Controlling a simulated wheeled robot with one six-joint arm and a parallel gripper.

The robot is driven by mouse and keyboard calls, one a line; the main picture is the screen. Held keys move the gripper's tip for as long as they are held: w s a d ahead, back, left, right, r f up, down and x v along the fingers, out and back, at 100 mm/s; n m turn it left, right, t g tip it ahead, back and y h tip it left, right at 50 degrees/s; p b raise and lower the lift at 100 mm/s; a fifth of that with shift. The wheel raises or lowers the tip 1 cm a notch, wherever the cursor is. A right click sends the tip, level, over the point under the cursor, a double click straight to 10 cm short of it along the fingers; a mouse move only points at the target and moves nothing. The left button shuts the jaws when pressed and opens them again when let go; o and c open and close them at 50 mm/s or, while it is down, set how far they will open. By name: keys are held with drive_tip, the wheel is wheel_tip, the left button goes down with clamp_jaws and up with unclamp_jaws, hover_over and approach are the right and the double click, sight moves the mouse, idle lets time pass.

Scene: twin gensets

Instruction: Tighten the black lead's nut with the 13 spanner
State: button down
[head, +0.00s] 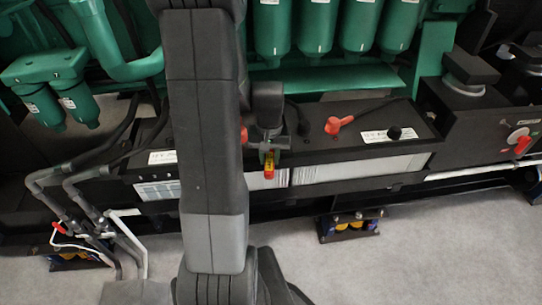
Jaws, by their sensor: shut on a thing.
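A long black battery (415,122) lies across the middle, with white labels on its top and front. My gripper (268,151) is over its top, just right of my arm, pointing down. It is shut on a small tool with a red and yellow handle (269,166), which looks like the spanner; its size mark cannot be read. The tool's working end is hidden. A black lead (299,113) runs by the gripper; its nut cannot be made out. A red-booted lead (335,125) lies to the right on the battery top.
My arm hides the battery's left-middle part. Green filters (315,28) hang behind the battery. A black box with a red switch (520,140) stands at right. Grey pipes (75,190) are at left. A small tray (350,226) sits on the open grey floor.

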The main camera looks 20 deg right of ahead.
drive_tip(key=shift+w+a+m, duration=0.25)
drive_tip(key=shift+a+m, duration=0.2)
drive_tip(key=shift+a, duration=0.05)
drive_tip(key=shift+w+a+m, duration=0.25)
drive_tip(key=shift+a+m, duration=0.2)
drive_tip(key=shift+w+a+m, duration=0.65)
drive_tip(key=shift+a+m, duration=0.2)
drive_tip(key=shift+m, duration=0.05)
drive_tip(key=shift+w+a+m, duration=0.75)
drive_tip(key=shift+a+m, duration=0.05)
drive_tip(key=shift+m, duration=0.1)
